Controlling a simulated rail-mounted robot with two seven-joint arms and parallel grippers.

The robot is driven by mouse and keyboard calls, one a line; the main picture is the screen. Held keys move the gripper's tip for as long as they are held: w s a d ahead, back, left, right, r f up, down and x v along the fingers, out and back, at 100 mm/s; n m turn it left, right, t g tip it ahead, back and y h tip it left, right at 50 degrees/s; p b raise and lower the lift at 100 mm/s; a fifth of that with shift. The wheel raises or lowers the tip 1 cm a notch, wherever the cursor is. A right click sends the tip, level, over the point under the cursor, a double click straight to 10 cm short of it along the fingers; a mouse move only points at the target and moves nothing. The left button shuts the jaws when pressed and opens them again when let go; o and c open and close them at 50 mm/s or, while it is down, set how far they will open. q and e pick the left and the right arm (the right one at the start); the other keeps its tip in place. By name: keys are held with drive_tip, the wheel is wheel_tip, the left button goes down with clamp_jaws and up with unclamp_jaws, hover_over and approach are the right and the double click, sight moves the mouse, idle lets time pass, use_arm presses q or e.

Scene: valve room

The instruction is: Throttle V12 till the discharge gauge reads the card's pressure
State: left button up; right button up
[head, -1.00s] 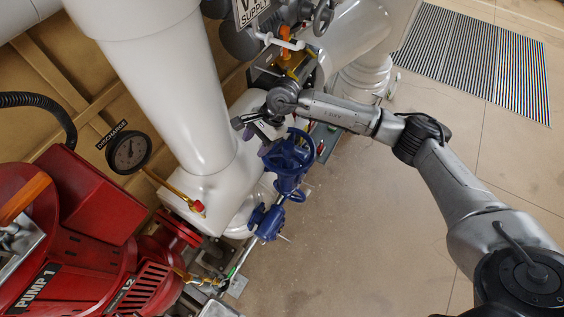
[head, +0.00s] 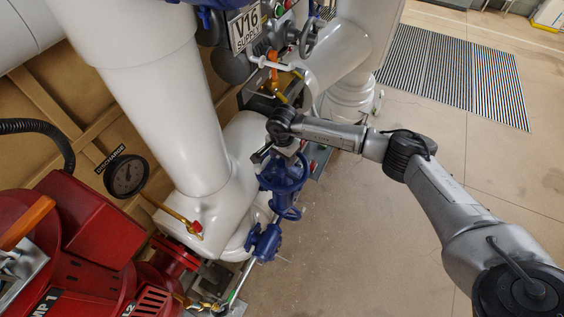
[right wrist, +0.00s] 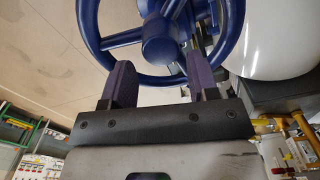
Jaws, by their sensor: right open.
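A blue valve with a blue handwheel (head: 283,180) stands beside the white pipe in the head view; no V12 tag is readable on it. The round dark discharge gauge (head: 126,176) is at the left under its DISCHARGE label; its reading is too small to tell. My right gripper (head: 262,156) is at the handwheel's upper end. In the right wrist view the open fingers (right wrist: 160,82) reach the near rim of the handwheel (right wrist: 158,38), with the hub beyond; contact is unclear. No card is in view. My left gripper is not in view.
The V16 supply tag (head: 245,28) and its grey handwheel (head: 312,36) are above. The thick white pipe (head: 170,95) and red pump (head: 90,225) fill the left.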

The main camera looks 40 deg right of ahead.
sight(282, 164)
drive_tip(key=shift+f+p, duration=0.3)
drive_tip(key=shift+f, duration=1.95)
drive_tip(key=shift+c, duration=0.4)
drive_tip(key=c, duration=0.9)
